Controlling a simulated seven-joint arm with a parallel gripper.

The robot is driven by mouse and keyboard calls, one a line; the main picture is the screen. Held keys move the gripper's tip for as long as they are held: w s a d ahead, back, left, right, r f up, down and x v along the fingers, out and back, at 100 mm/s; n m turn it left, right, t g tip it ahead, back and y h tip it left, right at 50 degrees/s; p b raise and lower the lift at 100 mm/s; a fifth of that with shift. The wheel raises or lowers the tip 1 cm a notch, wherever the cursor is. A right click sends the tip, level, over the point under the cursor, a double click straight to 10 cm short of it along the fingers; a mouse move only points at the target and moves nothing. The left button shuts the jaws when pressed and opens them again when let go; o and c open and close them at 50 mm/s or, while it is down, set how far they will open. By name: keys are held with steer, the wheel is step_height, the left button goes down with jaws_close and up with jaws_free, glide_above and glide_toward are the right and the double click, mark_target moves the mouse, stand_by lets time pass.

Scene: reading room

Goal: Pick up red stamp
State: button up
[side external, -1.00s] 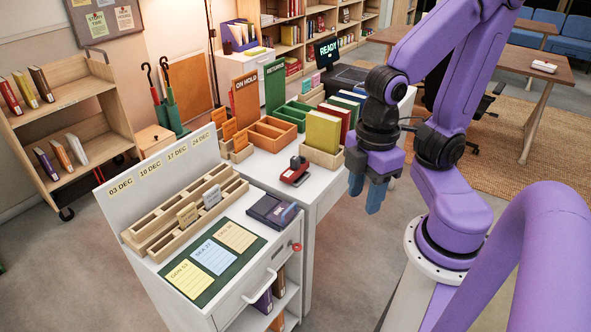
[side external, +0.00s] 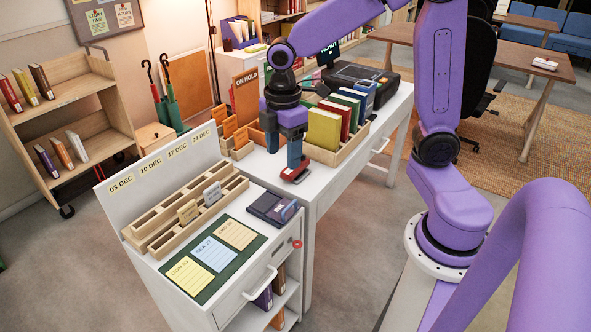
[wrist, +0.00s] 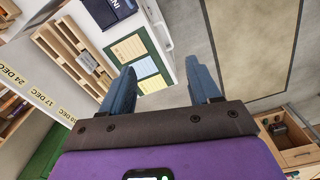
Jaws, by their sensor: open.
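The red stamp (side external: 296,174) lies on the white desk near its front edge, in the side external view. My gripper (side external: 283,149) points down just above and behind it in that view, with its blue fingers apart. One finger overlaps the stamp's dark upper part and hides it; I cannot tell whether they touch. In the wrist view my gripper (wrist: 162,86) is open with nothing between its fingers, and I cannot make out the stamp there.
A wooden box of upright books (side external: 323,132) stands close right of my gripper.

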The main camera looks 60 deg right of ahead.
steer(key=w+d+f+n, duration=0.1)
steer(key=w+d+f, duration=0.2)
steer(key=w+d, duration=0.8)
steer(key=w+d+f+n, duration=0.1)
steer(key=w+d+f, duration=0.1)
steer(key=d, duration=0.6)
steer(key=w+d+f+n, duration=0.1)
steer(key=w+d+f, duration=0.2)
steer(key=d, duration=0.5)
steer(key=f, duration=1.6)
steer(key=shift+s+d+f, duration=0.1)
steer(key=shift+d+f, duration=0.1)
steer(key=shift+f, duration=0.05)
jaws_close()
steer(key=shift+r, duration=0.1)
